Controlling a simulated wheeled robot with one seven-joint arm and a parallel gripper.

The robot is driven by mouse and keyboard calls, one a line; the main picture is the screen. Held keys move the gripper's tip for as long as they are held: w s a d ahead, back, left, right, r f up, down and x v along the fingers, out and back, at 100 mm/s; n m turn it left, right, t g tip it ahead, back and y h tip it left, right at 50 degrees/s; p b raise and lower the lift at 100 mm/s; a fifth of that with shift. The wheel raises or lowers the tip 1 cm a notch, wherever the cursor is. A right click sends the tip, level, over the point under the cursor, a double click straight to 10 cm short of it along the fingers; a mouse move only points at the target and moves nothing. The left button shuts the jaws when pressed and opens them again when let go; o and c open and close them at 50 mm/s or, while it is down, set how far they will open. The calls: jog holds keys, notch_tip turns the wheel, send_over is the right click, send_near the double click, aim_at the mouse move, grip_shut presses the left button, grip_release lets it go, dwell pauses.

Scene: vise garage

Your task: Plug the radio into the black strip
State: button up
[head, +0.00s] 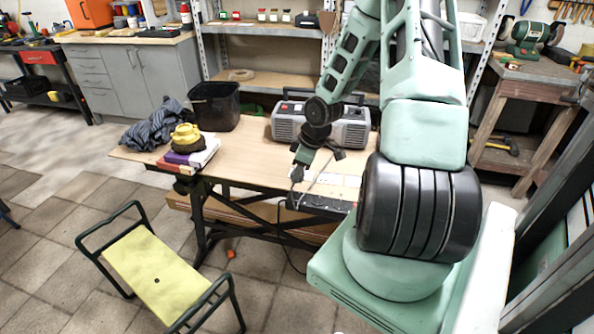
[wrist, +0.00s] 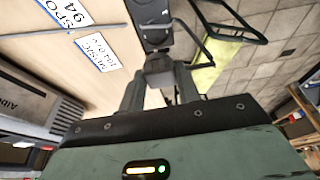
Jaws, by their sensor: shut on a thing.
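The grey radio (head: 352,127) stands at the back of the wooden workbench, and part of it shows at the left of the wrist view (wrist: 38,105). The black strip (head: 318,204) lies along the bench's front edge; its sockets show at the top of the wrist view (wrist: 152,12). My gripper (head: 299,172) is low over the front of the bench, beside the strip's left end. In the wrist view its fingers are shut on a dark plug (wrist: 160,72), which lines up with the strip's near end. I cannot tell whether plug and strip touch.
White label plates (head: 335,187) lie on the bench near the strip. A black bin (head: 214,106), a dark cloth (head: 157,125) and books (head: 190,156) topped by a yellow object fill the left side. A yellow-topped stool (head: 155,275) stands on the floor in front.

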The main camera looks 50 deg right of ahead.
jog(key=shift+f, duration=0.1)
notch_tip(320, 180, down, 6)
jog(key=b, duration=0.6)
jog(key=shift+r, duration=0.2)
jog(key=shift+p, duration=0.75)
dwell(1.8)
jog(key=shift+f+b, duration=0.4)
jog(key=shift+f, duration=0.15)
dwell(0.5)
jog(key=o, duration=1)
jog(key=p+v, duration=0.6)
jog(key=v, duration=1.1)
jog(key=shift+r+p, duration=0.2)
jog(key=shift+p, duration=0.2)
